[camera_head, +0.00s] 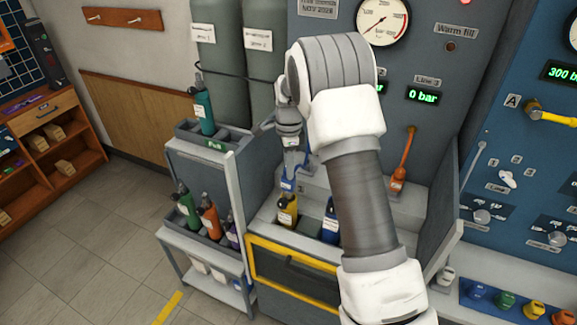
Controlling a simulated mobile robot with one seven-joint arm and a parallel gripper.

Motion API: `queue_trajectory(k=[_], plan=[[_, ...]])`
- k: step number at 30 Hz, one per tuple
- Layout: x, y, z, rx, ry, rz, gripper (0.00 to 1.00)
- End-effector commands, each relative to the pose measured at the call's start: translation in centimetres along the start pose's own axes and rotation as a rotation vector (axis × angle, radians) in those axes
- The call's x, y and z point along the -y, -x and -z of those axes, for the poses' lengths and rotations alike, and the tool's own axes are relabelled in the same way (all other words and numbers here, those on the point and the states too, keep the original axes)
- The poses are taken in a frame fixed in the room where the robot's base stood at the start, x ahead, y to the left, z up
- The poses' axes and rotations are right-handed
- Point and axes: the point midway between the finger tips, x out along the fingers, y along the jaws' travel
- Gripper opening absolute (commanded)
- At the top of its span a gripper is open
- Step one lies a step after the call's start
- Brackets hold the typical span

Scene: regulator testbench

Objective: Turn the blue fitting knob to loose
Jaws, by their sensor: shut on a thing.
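My gripper (290,172) reaches down behind my arm, over the yellow cylinder in the bench. Its fingers are shut at the blue fitting knob (287,186), which shows only as a small blue patch below the fingertips. The fingers and wrist hide most of the knob, so its turn position cannot be told. The yellow cylinder (287,211) stands upright just below it. A blue cylinder (330,226) stands to the right, partly hidden by my arm.
An orange hose fitting (400,172) hangs on the right of the bench, below a "0 bar" display (423,95). A cart (172,240) with several small cylinders stands at the left. Coloured knobs (505,301) sit at the lower right. Floor is free at the left.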

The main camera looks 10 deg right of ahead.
Motion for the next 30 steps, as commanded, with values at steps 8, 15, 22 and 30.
queue_trajectory(k=[8, 15, 22, 30], plan=[[0.02, -0.05, -0.01, 0.001, 0.134, 0.000, 0.00], [0.02, -0.09, -0.05, 0.001, 0.346, 0.001, 0.00], [0.01, -0.08, -0.05, 0.002, 0.564, 0.001, 0.00], [-0.01, -0.05, -0.03, 0.002, 0.820, 0.000, 0.00]])
